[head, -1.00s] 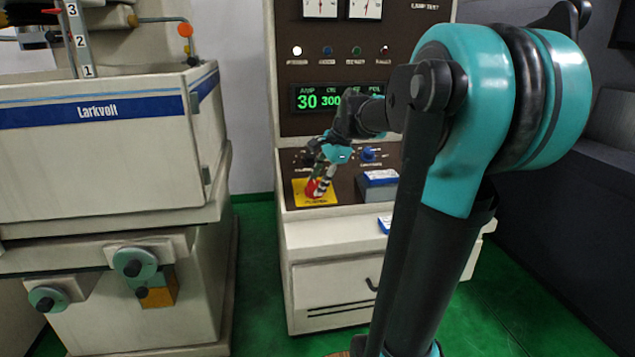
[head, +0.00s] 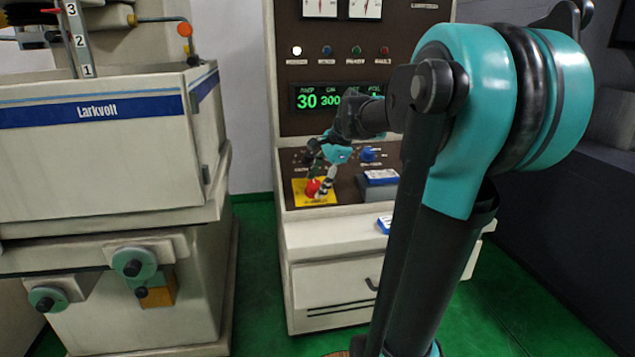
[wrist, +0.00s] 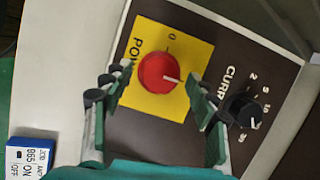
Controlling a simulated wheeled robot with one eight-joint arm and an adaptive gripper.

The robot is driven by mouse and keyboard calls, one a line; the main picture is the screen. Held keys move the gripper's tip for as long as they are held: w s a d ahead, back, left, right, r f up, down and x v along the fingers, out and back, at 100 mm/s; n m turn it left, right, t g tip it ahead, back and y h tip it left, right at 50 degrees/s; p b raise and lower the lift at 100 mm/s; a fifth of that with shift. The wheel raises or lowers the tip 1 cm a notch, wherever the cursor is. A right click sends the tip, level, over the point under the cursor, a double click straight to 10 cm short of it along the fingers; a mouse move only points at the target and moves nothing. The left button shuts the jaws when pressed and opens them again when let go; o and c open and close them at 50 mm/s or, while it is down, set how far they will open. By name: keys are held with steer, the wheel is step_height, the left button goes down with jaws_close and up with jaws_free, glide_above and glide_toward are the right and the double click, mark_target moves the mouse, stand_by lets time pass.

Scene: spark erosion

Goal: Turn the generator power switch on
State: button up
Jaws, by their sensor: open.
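The power switch is a round red knob (wrist: 158,73) on a yellow plate (wrist: 143,36) marked POWER. Its white pointer line points right in the wrist view, roughly a quarter turn from the 0 mark at the top of the plate. My gripper (wrist: 151,84) is open, one finger on each side of the knob, with gaps showing between the fingers and the knob. In the head view the knob (head: 312,187) is partly covered by my gripper (head: 321,180), low over the generator panel. Any mark on the plate's right side is hidden by a finger.
A black CURRENT knob (wrist: 243,108) is close beside the right finger. A blue-and-white box (wrist: 30,155) lies off the panel at lower left. The generator display (head: 335,98) shows green digits, and a white lamp (head: 297,50) is lit above it. The Larkvolt machine (head: 100,160) stands left.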

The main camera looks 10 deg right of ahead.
steer(key=v, duration=1.2)
